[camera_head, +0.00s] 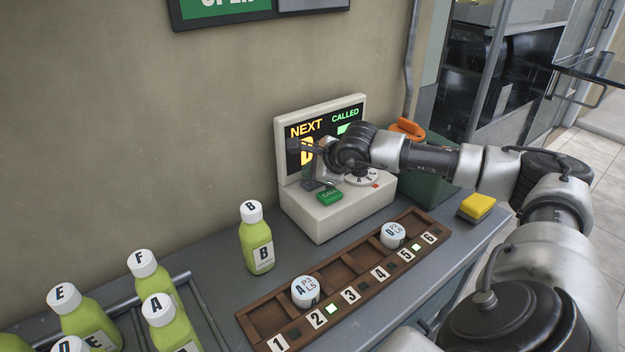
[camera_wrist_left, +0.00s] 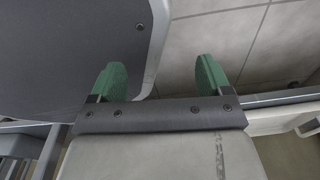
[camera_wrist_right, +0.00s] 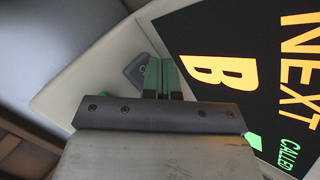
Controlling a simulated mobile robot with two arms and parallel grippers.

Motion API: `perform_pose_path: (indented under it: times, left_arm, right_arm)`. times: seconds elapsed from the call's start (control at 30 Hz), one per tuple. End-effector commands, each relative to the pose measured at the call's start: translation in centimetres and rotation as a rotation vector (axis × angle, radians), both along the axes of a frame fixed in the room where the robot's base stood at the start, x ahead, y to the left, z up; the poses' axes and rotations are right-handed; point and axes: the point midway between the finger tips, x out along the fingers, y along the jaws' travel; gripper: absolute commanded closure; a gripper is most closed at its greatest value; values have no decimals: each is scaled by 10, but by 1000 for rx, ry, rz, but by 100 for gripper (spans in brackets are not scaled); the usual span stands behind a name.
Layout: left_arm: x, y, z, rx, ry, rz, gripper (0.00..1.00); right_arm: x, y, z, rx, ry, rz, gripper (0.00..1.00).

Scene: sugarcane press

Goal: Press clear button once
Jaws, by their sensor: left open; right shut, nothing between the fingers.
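The pale call machine (camera_head: 335,215) stands on the counter against the wall. Its screen (camera_head: 296,132) reads NEXT and CALLED; in the right wrist view (camera_wrist_right: 225,60) the letter under NEXT is B. A green CALL button (camera_head: 329,196) sits on its front. A small dark grey button pad (camera_wrist_right: 135,69), its label unreadable, lies just beside my right fingertips. My right gripper (camera_wrist_right: 160,75) is shut and empty, over the machine's top in front of the screen; whether it touches the pad I cannot tell. My left gripper (camera_wrist_left: 160,80) is open and empty, away from the machine.
A wooden numbered rack (camera_head: 330,287) holds two white-capped items, A and D. Bottle B (camera_head: 257,240) stands alone on the counter; several green bottles stand at the lower left. A yellow sponge (camera_head: 476,206) and a green bin (camera_head: 425,185) are to the right.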

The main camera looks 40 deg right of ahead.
Motion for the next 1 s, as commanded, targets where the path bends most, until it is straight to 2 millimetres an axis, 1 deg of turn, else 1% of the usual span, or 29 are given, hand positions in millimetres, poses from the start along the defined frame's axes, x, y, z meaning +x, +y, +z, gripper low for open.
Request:
perform_pose_path:
  times: [0.73,0.87,1.0]
  left_arm:
    - [5,-1,0,-1,-3,1,21]
    - [1,0,-2,0,-5,0,21]
    - [-11,4,-2,3,5,-1,21]
  right_arm:
    - [0,0,-3,0,3,0,100]
    - [0,0,-3,0,3,0,100]
    - [0,0,7,-1,2,-1,100]
